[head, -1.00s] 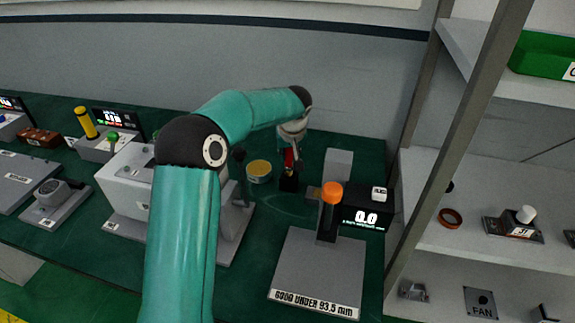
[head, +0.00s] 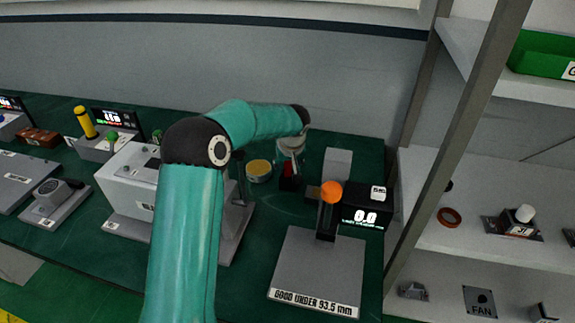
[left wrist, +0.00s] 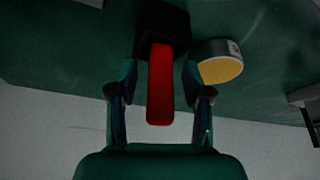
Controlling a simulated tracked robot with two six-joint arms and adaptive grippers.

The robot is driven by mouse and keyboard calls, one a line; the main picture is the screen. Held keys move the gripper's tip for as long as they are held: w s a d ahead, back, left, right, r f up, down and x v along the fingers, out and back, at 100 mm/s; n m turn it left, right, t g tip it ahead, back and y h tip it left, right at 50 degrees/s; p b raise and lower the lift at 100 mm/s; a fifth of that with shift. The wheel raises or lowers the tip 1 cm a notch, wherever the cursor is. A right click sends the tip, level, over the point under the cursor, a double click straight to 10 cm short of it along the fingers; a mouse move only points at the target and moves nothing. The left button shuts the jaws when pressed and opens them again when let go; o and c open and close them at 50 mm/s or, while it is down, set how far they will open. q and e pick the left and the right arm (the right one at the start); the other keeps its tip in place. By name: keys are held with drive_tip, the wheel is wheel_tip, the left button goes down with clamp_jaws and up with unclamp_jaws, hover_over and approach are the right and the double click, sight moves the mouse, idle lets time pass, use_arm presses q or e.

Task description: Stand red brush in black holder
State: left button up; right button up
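The red brush (head: 287,170) stands in the black holder (head: 288,184) on the green table in the head view. In the left wrist view the red brush (left wrist: 160,90) runs from the black holder (left wrist: 163,22) toward my gripper. My left gripper (head: 289,163) is above the holder in the head view. In the left wrist view my left gripper's (left wrist: 159,72) fingers are apart on both sides of the brush, with a gap at each side. How deep the brush sits in the holder is hidden. My right gripper is in neither view.
A round yellow-topped tin (head: 259,169) stands just left of the holder. An orange-topped post (head: 331,192) on a grey gauge plate (head: 318,268) and a black readout box (head: 368,207) stand to the right. A grey shelf unit (head: 470,180) is further right.

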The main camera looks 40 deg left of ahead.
use_arm(q)
drive_tip(key=shift+r, duration=0.1)
drive_tip(key=b+v, duration=0.1)
drive_tip(key=v, duration=1.1)
idle(0.4)
